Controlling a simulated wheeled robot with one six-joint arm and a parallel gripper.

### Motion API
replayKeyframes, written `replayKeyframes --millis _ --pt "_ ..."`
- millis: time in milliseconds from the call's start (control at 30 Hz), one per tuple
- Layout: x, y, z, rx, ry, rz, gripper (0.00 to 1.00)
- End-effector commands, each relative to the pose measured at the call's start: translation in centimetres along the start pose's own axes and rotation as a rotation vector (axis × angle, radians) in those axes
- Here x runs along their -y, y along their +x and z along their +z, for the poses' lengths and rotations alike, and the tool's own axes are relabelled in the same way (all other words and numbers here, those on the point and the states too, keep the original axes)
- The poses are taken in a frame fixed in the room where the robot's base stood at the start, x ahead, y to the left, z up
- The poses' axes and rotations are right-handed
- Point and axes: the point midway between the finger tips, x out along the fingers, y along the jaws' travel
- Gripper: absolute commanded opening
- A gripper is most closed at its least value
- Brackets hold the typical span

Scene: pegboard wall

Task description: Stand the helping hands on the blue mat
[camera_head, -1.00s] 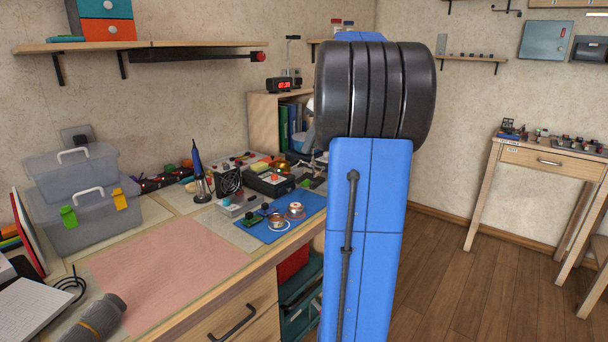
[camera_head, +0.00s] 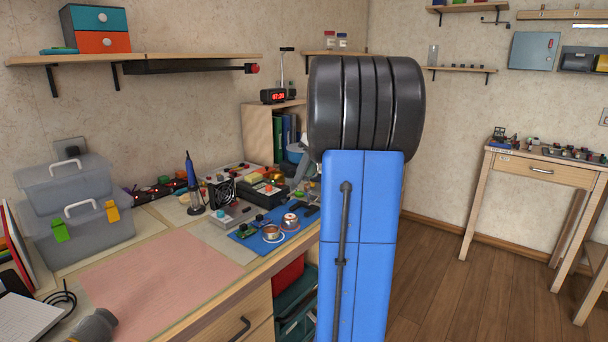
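The blue mat (camera_head: 247,241) lies on the workbench, left of my arm. On it are a small green board, two round coil-like items and some dark small parts near its right end. I cannot make out the helping hands for certain; the clutter behind the mat is small and partly hidden by my blue arm. My gripper is not in view; only my arm's blue link and black joint show, standing upright in front of the bench's right end.
A pink mat (camera_head: 155,275) lies bare at the front. Grey toolboxes (camera_head: 80,225) stand at left. A soldering iron (camera_head: 192,185) in its stand and a fan (camera_head: 221,193) are behind the blue mat. A second table (camera_head: 545,170) stands at right; the floor between is clear.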

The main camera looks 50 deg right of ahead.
Motion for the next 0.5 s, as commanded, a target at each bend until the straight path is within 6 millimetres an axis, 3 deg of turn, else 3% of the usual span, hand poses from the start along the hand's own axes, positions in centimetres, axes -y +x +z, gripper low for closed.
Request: replayKeyframes --millis 333,500 --pt "0.0 -0.4 -0.1 -0.003 -0.001 0.003 0.25" --pt "0.0 -2.3 -0.1 -0.004 -0.001 0.005 0.25"
